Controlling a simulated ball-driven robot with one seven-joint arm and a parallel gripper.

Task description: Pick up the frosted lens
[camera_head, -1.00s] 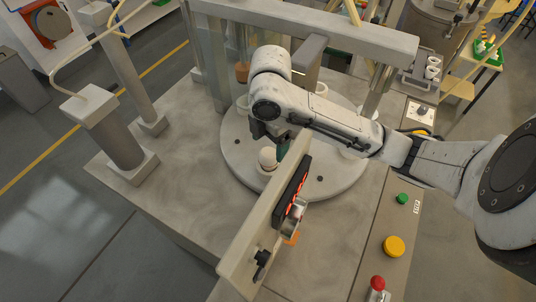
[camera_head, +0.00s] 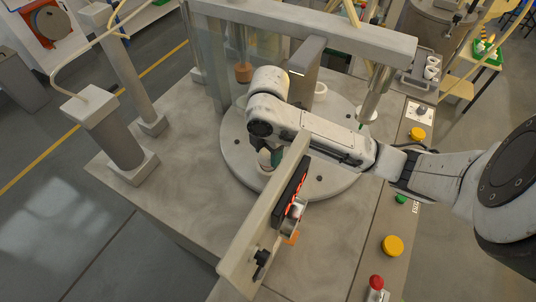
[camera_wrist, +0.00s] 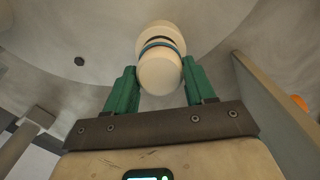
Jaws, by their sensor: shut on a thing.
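The frosted lens (camera_wrist: 160,72) is a cream-white dome with a thin teal band behind it, between the green fingers of my gripper (camera_wrist: 162,85) in the wrist view. My gripper is shut on it. A pale round holder (camera_wrist: 158,32) shows just beyond the lens; I cannot tell whether they still touch. In the head view my gripper (camera_head: 274,156) is low over the front of the round grey turntable (camera_head: 235,168), and mostly hides the lens. The pale holder (camera_head: 264,169) shows below the fingers.
An upright grey panel (camera_head: 255,225) with a red-lit display (camera_head: 292,190) stands close in front of the gripper. A grey gantry beam (camera_head: 310,25) crosses behind. Yellow (camera_head: 392,245) and red (camera_head: 376,282) buttons line the right edge. The table's left front is clear.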

